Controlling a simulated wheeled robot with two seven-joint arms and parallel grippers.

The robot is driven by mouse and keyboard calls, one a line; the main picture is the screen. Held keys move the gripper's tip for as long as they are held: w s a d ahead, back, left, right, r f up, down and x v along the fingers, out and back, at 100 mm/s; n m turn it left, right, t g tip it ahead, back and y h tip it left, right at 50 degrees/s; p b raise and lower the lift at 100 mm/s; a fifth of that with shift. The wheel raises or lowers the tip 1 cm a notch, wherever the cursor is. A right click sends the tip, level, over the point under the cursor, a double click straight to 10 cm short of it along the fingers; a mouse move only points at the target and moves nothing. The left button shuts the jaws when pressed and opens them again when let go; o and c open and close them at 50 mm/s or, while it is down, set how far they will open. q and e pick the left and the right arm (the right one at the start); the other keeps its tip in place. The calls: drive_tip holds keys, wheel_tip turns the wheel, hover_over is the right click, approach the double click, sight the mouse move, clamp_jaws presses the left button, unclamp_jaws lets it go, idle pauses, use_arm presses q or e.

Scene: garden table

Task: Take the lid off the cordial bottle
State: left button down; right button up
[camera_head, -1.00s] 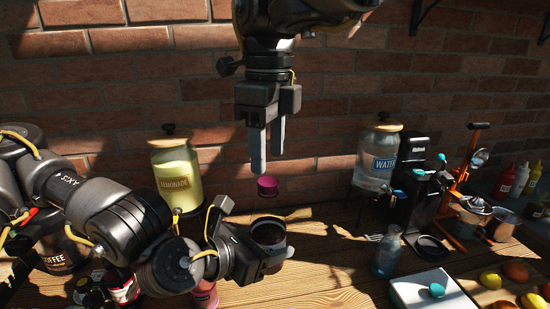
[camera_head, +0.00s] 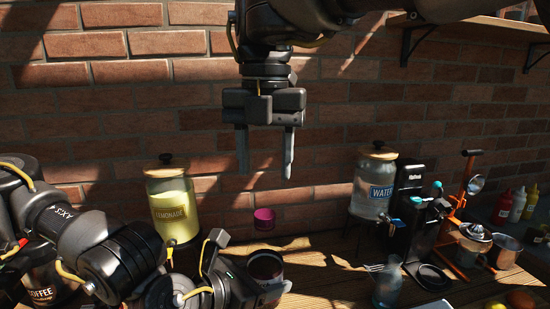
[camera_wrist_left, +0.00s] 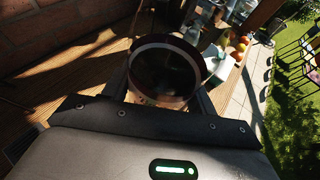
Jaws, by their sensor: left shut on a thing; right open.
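A dark red, wide-mouthed vessel (camera_head: 266,266), which seems to be the cordial bottle, is held by my left gripper (camera_head: 262,292) at the lower centre of the head view. In the left wrist view its round mouth (camera_wrist_left: 166,43) faces up, uncovered, between the fingers. Its label cannot be read. A small magenta lid (camera_head: 264,219) shows above the bottle against the wall, with a gap between them. I cannot tell what supports it. My right gripper (camera_head: 266,170) is open and empty above the lid, its fingers pointing down and clear of it.
A lemonade jar (camera_head: 172,212) stands behind on the left and a water jar (camera_head: 372,188) on the right. A coffee machine (camera_head: 408,215), an orange press (camera_head: 462,205) and a clear bottle (camera_head: 387,285) stand right. The brick wall (camera_head: 110,130) closes off the back.

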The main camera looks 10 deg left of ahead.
sight(265, 214)
drive_tip(key=shift+s+f, duration=0.15)
drive_tip(key=shift+f, duration=3.85)
drive_tip(key=c, duration=1)
drive_tip(key=n, duration=0.6)
drive_tip(key=shift+n, duration=0.3)
drive_tip(key=shift+r, duration=0.25)
drive_tip(key=shift+r, duration=0.9)
